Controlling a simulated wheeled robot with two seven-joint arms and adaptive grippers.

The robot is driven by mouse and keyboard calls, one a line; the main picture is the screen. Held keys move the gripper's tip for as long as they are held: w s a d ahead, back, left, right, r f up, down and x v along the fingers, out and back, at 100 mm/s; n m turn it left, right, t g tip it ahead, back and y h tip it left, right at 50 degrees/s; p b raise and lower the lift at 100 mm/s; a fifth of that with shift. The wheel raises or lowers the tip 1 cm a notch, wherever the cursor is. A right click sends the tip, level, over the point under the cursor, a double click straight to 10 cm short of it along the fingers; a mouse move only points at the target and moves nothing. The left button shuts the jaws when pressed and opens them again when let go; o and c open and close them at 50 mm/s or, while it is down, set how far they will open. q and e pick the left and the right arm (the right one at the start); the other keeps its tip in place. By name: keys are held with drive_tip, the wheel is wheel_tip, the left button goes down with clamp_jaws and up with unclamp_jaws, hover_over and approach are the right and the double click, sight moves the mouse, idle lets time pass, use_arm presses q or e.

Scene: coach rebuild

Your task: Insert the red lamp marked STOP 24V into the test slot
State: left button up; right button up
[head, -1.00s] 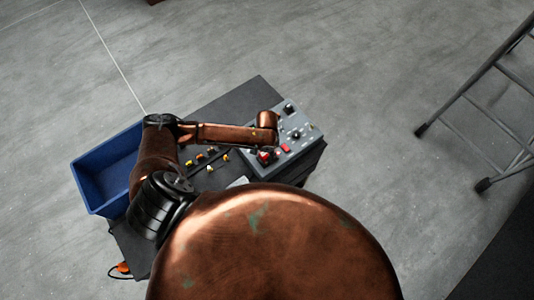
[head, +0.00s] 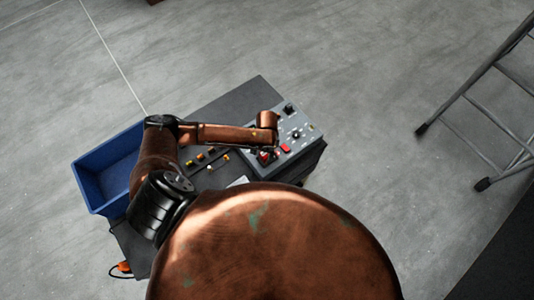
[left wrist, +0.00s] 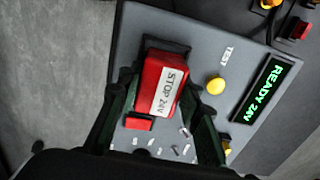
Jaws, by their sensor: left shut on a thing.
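The red lamp (left wrist: 153,70), with a white label reading STOP 24V, is between the fingers of my left gripper (left wrist: 163,88) in the left wrist view. The gripper is shut on it. The lamp's far end is at a dark rectangular slot (left wrist: 180,46) on the grey test panel (left wrist: 205,30), near the word TEST. I cannot tell how deep the lamp sits in it. In the head view my left gripper (head: 266,153) is over the panel (head: 305,143), small and partly hidden by my arm. My right gripper is not in view.
The panel carries a yellow dome (left wrist: 216,86), a green READY 24V display (left wrist: 266,88), a red button (left wrist: 138,124) and several small toggles. Several small lamps (head: 212,151) stand left of the panel. A blue bin (head: 95,188) is at the left, a ladder (head: 480,110) at the right.

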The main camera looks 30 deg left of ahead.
use_arm(q)
drive_tip(key=shift+f, duration=0.6)
drive_tip(key=o, duration=0.9)
drive_tip(key=shift+o, duration=0.2)
drive_tip(key=shift+r, duration=5.55)
drive_tip(key=shift+d, duration=0.1)
